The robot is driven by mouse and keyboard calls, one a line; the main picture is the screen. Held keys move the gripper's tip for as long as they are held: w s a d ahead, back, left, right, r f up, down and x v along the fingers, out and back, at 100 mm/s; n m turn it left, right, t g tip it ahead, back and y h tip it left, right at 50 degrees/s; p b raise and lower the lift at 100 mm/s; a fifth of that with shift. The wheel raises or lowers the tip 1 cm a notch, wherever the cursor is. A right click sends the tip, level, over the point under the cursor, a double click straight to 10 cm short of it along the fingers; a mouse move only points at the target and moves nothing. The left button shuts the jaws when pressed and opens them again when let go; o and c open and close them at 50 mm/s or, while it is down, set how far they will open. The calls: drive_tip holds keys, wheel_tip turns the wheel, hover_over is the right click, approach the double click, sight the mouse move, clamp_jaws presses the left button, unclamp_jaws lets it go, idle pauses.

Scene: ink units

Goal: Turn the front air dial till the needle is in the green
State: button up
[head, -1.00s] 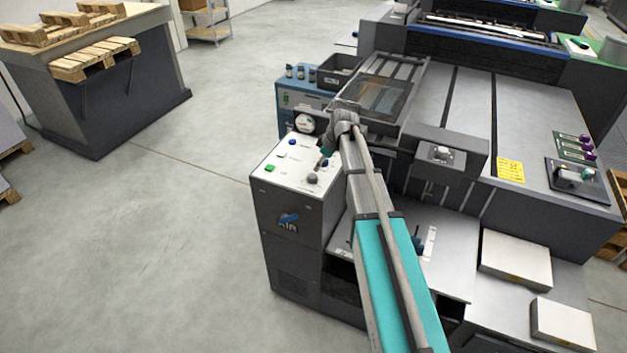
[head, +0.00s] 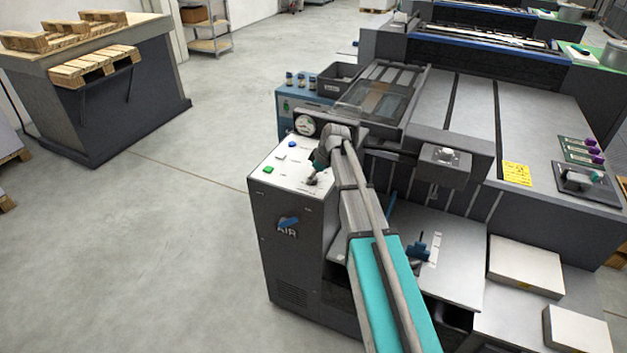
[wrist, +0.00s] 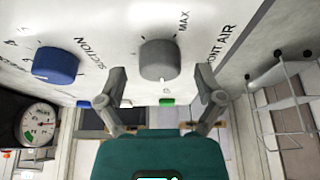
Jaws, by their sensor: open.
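The grey front air dial (wrist: 159,60) stands on the white panel, beside the lettering "ONT AIR" and "MAX". Its white mark points down in the wrist view. My gripper (wrist: 161,78) is open, with one finger on each side of the dial's lower part and visible gaps to it. In the head view my gripper (head: 314,178) is over the panel's front right and hides the dial. The round gauge (wrist: 38,125) has a white face with a green band at its lower left. Its thin needle seems to lie outside the green. The gauge also shows in the head view (head: 305,125).
A blue suction dial (wrist: 55,65) sits left of the grey dial. A green button (head: 268,170) is on the panel of the dark AIR cabinet (head: 290,255). The press (head: 470,130) stands close on the right.

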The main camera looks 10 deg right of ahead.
drive_tip(key=shift+f, duration=0.1)
idle(0.3)
drive_tip(key=c, duration=1.1)
drive_tip(key=shift+c, duration=0.2)
drive_tip(key=shift+s+m, duration=0.1)
drive_tip(key=shift+m, duration=0.4)
drive_tip(key=m+t+h, duration=0.1)
drive_tip(key=m, duration=0.2)
drive_tip(key=shift+a+m, duration=0.1)
drive_tip(key=shift+m, duration=0.2)
drive_tip(key=m+h, duration=0.1)
drive_tip(key=m, duration=0.2)
drive_tip(key=m+h, duration=0.1)
drive_tip(key=m, duration=0.2)
drive_tip(key=shift+t+h, duration=0.4)
drive_tip(key=m+h, duration=0.1)
drive_tip(key=m, duration=0.4)
drive_tip(key=shift+a+h, duration=0.1)
drive_tip(key=shift+h, duration=0.3)
drive_tip(key=m+g+h, duration=0.1)
drive_tip(key=m, duration=0.5)
drive_tip(key=shift+g+h, duration=0.4)
